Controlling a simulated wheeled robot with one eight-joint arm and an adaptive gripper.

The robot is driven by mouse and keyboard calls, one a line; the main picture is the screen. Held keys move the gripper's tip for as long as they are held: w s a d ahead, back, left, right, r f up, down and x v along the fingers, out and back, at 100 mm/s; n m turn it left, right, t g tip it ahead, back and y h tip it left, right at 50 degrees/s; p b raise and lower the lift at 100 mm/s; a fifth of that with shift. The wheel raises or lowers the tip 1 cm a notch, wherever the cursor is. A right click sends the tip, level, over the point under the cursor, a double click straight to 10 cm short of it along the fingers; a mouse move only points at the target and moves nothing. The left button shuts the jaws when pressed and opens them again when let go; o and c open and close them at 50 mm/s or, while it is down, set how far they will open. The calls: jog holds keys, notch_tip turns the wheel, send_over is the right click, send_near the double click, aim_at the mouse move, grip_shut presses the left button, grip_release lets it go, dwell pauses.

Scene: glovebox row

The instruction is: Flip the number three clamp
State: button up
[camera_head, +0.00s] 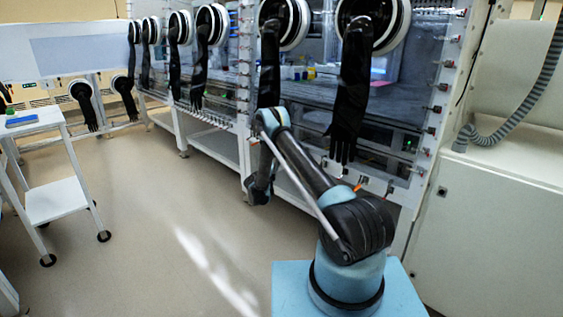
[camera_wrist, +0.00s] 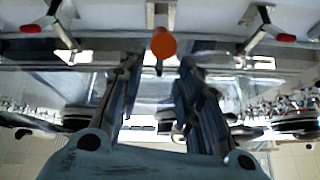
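Toggle clamps line the glovebox's edges; I see no numbers, so I cannot tell which is number three. In the wrist view, an orange-tipped clamp handle (camera_wrist: 163,43) stands out near top centre. A small orange tip (camera_head: 358,187) also shows at the glovebox's lower front in the head view, beside my arm. My gripper (camera_wrist: 158,66) is open, with the orange tip just beyond and between its fingertips. I cannot tell if they touch. Red-tipped clamps sit to the left (camera_wrist: 30,28) and right (camera_wrist: 285,37). In the head view my arm's far end is low before the glovebox; its fingertips are not clear.
Black gloves (camera_head: 352,95) hang from round ports along the glovebox row. More clamps (camera_head: 437,108) run up its right edge. A white cabinet (camera_head: 500,230) with a grey hose stands at right. A white cart (camera_head: 55,200) stands at left, with free floor between.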

jog(key=shift+r, duration=2.3)
jog(key=shift+c, duration=0.2)
